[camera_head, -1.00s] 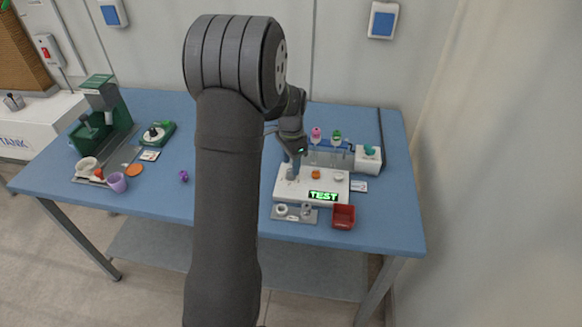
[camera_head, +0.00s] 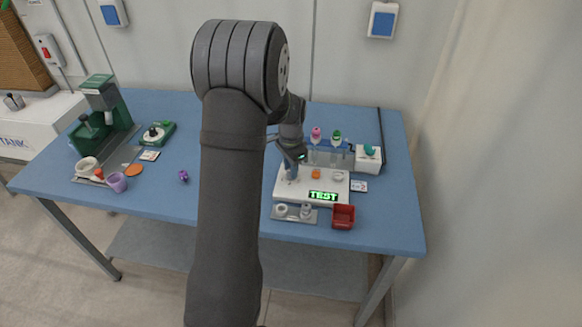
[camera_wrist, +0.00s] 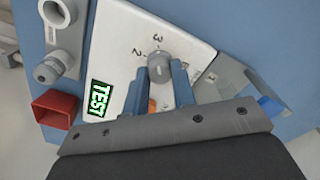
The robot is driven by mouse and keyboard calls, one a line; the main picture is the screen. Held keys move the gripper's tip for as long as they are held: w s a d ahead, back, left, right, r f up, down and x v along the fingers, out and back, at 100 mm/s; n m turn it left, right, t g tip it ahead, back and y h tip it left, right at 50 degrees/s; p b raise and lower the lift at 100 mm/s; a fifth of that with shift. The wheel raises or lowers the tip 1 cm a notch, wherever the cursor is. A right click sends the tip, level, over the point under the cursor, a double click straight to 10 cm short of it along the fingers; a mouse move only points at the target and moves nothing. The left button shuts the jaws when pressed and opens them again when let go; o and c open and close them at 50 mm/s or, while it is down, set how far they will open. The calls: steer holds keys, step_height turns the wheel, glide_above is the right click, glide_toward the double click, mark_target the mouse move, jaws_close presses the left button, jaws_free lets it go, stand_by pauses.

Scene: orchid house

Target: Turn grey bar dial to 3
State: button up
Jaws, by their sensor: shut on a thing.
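The grey bar dial (camera_wrist: 160,68) sits on a white panel box (camera_head: 283,193), whose face also shows in the wrist view (camera_wrist: 115,40). The printed numbers 3 and 2 show near the dial's far edge in the wrist view. My gripper (camera_wrist: 158,84) has its two blue fingers on either side of the dial, shut on it. The exact direction of the dial's pointer is too small to tell. In the head view my gripper (camera_head: 291,174) is at the box's left part and mostly hides the dial. A green display (camera_head: 323,196) on the box reads TEST.
An orange knob (camera_head: 316,174) and a pale round knob (camera_head: 338,177) are right of my gripper on the box. A red bin (camera_head: 343,217) and a grey tray with fittings (camera_head: 277,213) stand in front. A tube rack stands behind. The table's middle is mostly clear.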

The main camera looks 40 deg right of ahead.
steer(key=shift+n, duration=0.3)
steer(key=o, duration=1)
steer(key=shift+r, duration=0.1)
step_height(320, 180, up, 17)
steer(key=shift+r, duration=0.15)
